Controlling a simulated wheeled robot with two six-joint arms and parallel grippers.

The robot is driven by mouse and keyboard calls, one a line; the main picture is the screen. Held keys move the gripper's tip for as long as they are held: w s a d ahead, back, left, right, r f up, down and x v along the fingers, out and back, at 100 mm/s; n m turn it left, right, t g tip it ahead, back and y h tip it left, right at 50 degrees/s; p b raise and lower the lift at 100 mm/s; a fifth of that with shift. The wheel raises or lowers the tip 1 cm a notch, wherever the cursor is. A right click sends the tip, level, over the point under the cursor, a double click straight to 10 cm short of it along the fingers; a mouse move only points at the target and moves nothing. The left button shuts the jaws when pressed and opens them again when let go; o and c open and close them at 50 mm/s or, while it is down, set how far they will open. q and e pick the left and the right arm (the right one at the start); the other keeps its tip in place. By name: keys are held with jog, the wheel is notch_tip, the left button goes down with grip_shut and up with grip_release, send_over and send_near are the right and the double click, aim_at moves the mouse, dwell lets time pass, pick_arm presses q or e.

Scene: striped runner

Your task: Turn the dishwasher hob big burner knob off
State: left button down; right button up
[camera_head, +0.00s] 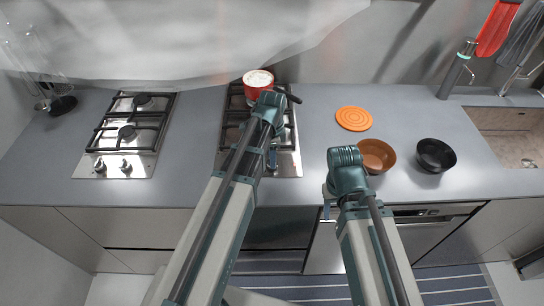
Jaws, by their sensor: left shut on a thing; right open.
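The right hob (290,165), the one nearer the dishwasher (430,212), has a steel front strip and black grates. My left arm reaches over it and hides much of its left and middle part. My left gripper (272,161) points down at the hob's front strip and is shut on a control knob there. The knob itself is hidden by the gripper, so its angle cannot be told. My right gripper (327,207) is open and empty near the counter's front edge, right of the hob.
A red pot (257,84) with pale contents stands on the right hob's back. A left hob (126,137) shows two knobs. An orange trivet (354,118), a brown bowl (378,156) and a black bowl (436,155) sit right, before the sink (515,145).

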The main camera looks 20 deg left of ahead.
pick_arm(q)
jog(key=shift+m, duration=0.7)
jog(key=shift+c, duration=2)
grip_release()
jog(key=shift+r, duration=0.1)
notch_tip(320, 180, up, 14)
jog(key=p, duration=1.3)
jog(key=shift+f+p, duration=0.2)
jog(key=shift+p, duration=0.2)
